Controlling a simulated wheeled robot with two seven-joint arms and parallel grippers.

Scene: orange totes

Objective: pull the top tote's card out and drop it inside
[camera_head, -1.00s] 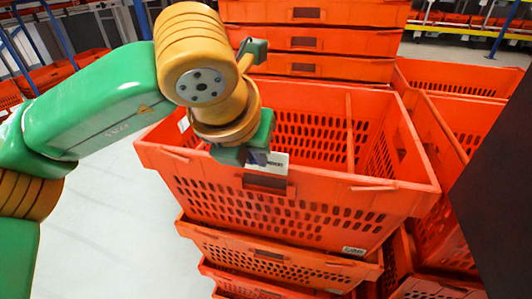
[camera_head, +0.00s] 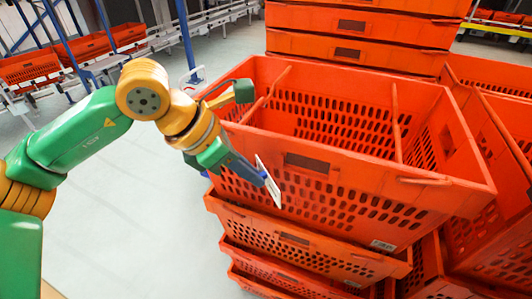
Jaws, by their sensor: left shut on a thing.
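The top tote (camera_head: 420,190) is an orange crate with slotted walls, standing on a stack of similar totes. It is open at the top, and a thin divider stands inside it. My left gripper (camera_head: 262,176) is shut on the white card (camera_head: 268,182) and holds it tilted, in front of the tote's near wall toward its left end. The card looks clear of the empty card slot (camera_head: 307,163) on that wall. Whether the card touches the wall I cannot tell. My right gripper is not in view.
More totes (camera_head: 330,228) stand below the top one. A taller stack (camera_head: 365,45) rises behind it, and other totes (camera_head: 500,125) crowd the right side. Grey floor (camera_head: 130,210) lies clear at the left. Racks with totes (camera_head: 85,45) stand farther back.

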